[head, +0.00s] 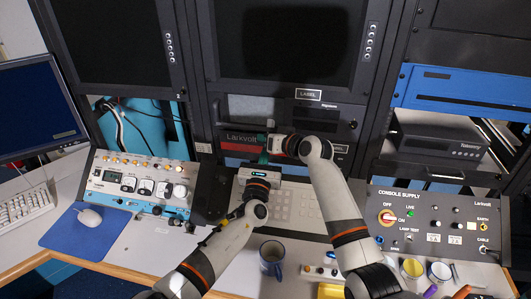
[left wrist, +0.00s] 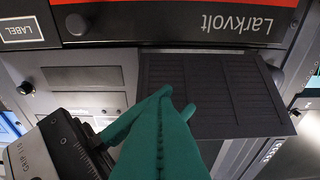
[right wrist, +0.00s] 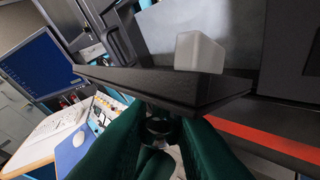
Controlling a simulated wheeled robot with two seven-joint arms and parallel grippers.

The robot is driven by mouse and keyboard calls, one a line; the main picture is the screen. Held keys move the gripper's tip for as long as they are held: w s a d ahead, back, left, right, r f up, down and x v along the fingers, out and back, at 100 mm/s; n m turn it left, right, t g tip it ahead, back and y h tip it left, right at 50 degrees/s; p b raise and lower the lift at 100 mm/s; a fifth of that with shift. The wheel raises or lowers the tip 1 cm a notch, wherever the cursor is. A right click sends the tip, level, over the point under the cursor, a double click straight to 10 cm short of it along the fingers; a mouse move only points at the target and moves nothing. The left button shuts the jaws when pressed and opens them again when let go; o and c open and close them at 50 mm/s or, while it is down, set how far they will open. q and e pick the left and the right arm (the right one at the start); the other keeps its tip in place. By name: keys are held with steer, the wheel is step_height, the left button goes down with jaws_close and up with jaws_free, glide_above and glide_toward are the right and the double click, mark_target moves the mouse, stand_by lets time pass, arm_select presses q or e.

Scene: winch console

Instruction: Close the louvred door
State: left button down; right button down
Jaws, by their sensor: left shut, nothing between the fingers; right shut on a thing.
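The louvred door (left wrist: 205,95) is a dark slatted panel above the Larkvolt unit (head: 241,138). In the right wrist view the door (right wrist: 165,85) is seen nearly edge-on, standing out from the rack at an angle. My right gripper (head: 270,143) has its green fingers shut around a small dark round knob (right wrist: 158,126) at the door's face. My left gripper (head: 263,159) is shut and empty just below it; its green fingers (left wrist: 165,98) overlap the door in the left wrist view, and contact cannot be told. The arms and grippers hide part of this area in the head view.
A pale block (right wrist: 199,52) shows beyond the door's edge. A blue mug (head: 271,260) stands on the desk below my arms. The console supply panel (head: 437,220) is at right, a switch panel (head: 140,184) at left. The keypad (head: 296,205) lies below the grippers.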

arm_select(q)
steer(key=shift+r, duration=0.1)
arm_select(e)
steer(key=shift+r, duration=0.1)
arm_select(q)
steer(key=shift+w+r, duration=0.1)
steer(key=shift+r, duration=0.1)
arm_select(e)
steer(key=c, duration=1.3)
jaws_free()
steer(key=shift+c, duration=0.2)
steer(key=shift+s+d, duration=0.1)
